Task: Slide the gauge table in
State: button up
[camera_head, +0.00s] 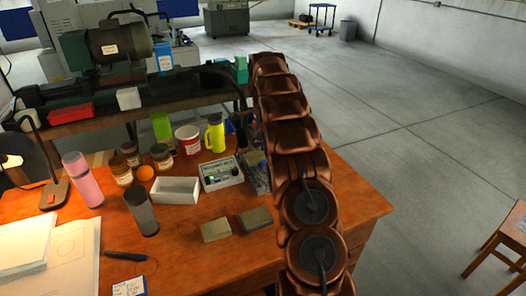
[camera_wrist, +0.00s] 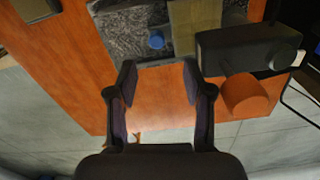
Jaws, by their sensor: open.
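A dark grey speckled slab (camera_wrist: 128,32) with a blue knob (camera_wrist: 156,41) lies at the top of the wrist view and looks like the gauge table. In the head view a speckled grey piece (camera_head: 254,176) shows at the left edge of my arm, which hides the rest. I cannot tell how far the table is slid out. My gripper (camera_wrist: 159,72) is open and empty. In the wrist view its fingertips are just below the knob, apart from it, with orange bench top between them. My gripper is hidden in the head view.
A dark box with a round end (camera_wrist: 245,50) and an orange cylinder (camera_wrist: 246,96) are right of my gripper. On the bench (camera_head: 190,262) stand a control box (camera_head: 221,174), a white tray (camera_head: 175,190) and two blocks (camera_head: 216,230).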

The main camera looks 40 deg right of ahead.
jog(key=shift+r, duration=1.65)
jog(key=s+a+r+n+g, duration=0.1)
jog(key=s+a+r+n, duration=0.6)
jog(key=a, duration=0.5)
jog(key=s+a+r+n, duration=0.2)
jog(key=s+a+n, duration=0.2)
jog(key=s+a, duration=0.6)
jog(key=s+a+f+n, duration=0.1)
jog(key=s+a+n, duration=0.3)
jog(key=s, duration=0.4)
jog(key=s+a+f+n, duration=0.2)
jog(key=s+a+n, duration=0.2)
jog(key=s, duration=0.5)
jog(key=s+a+f+n+p, duration=0.1)
jog(key=s+a+f+n, duration=0.1)
jog(key=s+a, duration=0.3)
jog(key=s+n, duration=0.1)
jog(key=s, duration=0.3)
jog(key=shift+s+a+f+n+g, duration=0.15)
jog(key=shift+a+f+n+g, duration=0.1)
jog(key=shift+n+g, duration=0.15)
